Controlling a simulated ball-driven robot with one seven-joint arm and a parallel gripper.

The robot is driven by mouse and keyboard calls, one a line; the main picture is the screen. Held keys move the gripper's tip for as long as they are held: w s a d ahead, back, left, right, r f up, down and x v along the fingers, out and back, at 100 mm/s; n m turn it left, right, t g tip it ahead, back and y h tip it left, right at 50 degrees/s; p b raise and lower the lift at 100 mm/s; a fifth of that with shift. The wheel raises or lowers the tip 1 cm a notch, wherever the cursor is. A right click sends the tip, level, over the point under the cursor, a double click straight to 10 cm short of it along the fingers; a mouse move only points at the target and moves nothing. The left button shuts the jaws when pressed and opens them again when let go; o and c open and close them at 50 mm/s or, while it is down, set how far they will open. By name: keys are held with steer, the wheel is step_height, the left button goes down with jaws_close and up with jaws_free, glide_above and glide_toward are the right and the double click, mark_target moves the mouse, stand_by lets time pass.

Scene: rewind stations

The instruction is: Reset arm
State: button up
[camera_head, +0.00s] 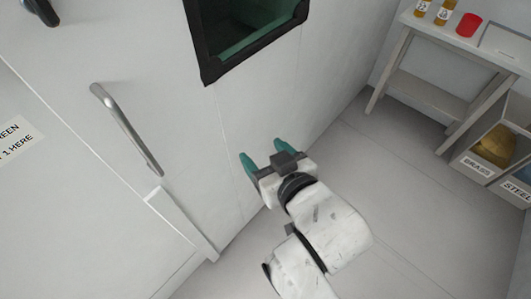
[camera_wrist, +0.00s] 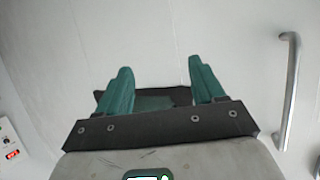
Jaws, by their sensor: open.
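My gripper (camera_head: 263,154) is at the end of my white arm in the head view. Its two green fingers are spread apart, with nothing between them. It is in front of a light grey wall, below a black-framed opening (camera_head: 209,70) with a dark green inside. In the wrist view my gripper (camera_wrist: 160,78) also shows open and empty. Behind its fingers there, the dark-edged opening (camera_wrist: 160,101) is partly hidden by the gripper body.
A metal handle (camera_head: 127,130) is on the panel at left; a handle also shows in the wrist view (camera_wrist: 290,85). At right, a bench (camera_head: 428,75) bears amber bottles (camera_head: 445,12) and a red cup (camera_head: 469,25). A bin labelled BRASS (camera_head: 479,164) stands below. Floor between is clear.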

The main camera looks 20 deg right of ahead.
stand_by(0.4)
steer(key=s+d+f+m+g+h, duration=0.1)
steer(key=s+d+f+g, duration=0.25)
steer(key=d+f, duration=0.2)
steer(key=s+d+f+g+h, duration=0.1)
steer(key=s+d+f+g, duration=0.1)
steer(key=s+d+f, duration=0.4)
steer(key=s+d+f+m+g, duration=0.1)
steer(key=s+d+f+g, duration=0.5)
steer(key=s+f, duration=0.3)
steer(key=s, duration=0.3)
steer(key=shift+g+h, duration=0.3)
steer(key=shift+g, duration=0.05)
